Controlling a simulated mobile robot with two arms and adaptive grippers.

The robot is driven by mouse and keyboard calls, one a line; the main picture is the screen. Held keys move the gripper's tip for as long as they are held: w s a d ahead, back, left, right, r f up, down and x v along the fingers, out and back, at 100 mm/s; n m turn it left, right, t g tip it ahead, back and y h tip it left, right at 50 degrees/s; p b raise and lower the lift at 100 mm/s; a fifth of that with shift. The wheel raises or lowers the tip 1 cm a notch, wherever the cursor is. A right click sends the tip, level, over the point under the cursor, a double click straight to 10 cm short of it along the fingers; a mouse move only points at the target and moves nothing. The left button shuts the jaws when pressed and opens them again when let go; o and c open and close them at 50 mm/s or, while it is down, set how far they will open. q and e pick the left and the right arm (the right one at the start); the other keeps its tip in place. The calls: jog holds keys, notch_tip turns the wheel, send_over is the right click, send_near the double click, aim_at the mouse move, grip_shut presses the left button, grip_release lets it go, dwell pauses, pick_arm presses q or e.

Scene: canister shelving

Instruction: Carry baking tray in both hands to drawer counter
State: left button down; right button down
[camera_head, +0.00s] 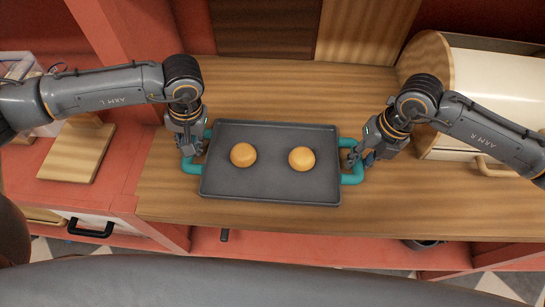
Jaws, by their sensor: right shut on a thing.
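A dark grey baking tray (270,178) with teal handles is in the middle of the head view, over a wooden counter (320,225). It looks level. I cannot tell whether it rests on the wood or hangs just above it. Two round golden buns, a left one (243,155) and a right one (301,159), sit on the tray. My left gripper (190,150) is closed around the tray's left handle. My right gripper (354,158) is shut on its right handle. The fingers hide the middle of each handle.
A cream rounded bin with a wooden side (430,58) stands at the right, behind my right arm. A wooden block (76,155) is on the red surface at the left. A white drawer with a black handle (90,230) is lower left. Bare wood lies behind the tray.

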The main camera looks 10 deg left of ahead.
pick_arm(q)
jog(key=shift+r, duration=0.15)
pick_arm(e)
jog(key=shift+r, duration=0.1)
